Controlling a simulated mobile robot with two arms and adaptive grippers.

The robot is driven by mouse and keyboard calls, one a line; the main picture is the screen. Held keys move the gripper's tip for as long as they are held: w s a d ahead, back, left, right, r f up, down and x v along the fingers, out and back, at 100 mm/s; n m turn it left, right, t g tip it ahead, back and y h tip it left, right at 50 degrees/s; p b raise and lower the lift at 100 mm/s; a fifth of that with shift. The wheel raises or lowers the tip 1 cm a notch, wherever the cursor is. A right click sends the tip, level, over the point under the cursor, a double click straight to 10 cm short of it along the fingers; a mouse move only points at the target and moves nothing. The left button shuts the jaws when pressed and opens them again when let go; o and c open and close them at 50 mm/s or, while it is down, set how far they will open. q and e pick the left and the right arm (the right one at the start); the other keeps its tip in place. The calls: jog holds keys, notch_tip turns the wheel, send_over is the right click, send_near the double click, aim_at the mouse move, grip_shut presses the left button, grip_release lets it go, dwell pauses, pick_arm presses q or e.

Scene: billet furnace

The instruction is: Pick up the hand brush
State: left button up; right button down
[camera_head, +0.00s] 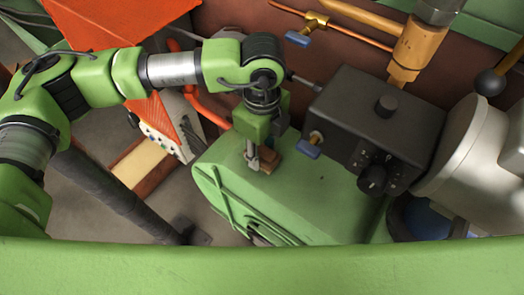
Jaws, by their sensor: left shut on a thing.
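My left gripper (257,163) points down at the top of the green cabinet (315,205), near its back left corner. It is shut on a small brown piece, which looks like the wooden part of the hand brush (269,160). Most of the brush is hidden by the gripper, and its bristles cannot be made out. I cannot tell whether the brush touches the cabinet top or is just above it. My right gripper is not in view.
A black control box (375,125) with knobs stands close to the right of the gripper. A blue-handled valve (309,150) sticks out from it. Copper pipes (345,28) run behind. A large grey cylinder (465,150) is at the right. The cabinet's front top is clear.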

pick_arm(q)
jog(key=shift+r, duration=0.1)
jog(key=shift+r+b, duration=0.6)
jog(key=shift+b, duration=0.3)
jog(key=s+a+r+b, duration=0.1)
jog(key=s+r+b, duration=0.6)
jog(key=s+r, duration=0.4)
jog(key=s, duration=0.3)
jog(key=shift+r+b, duration=0.35)
jog(key=shift+a, duration=0.1)
jog(key=shift+o, duration=1.2)
jog(key=shift+c, duration=0.2)
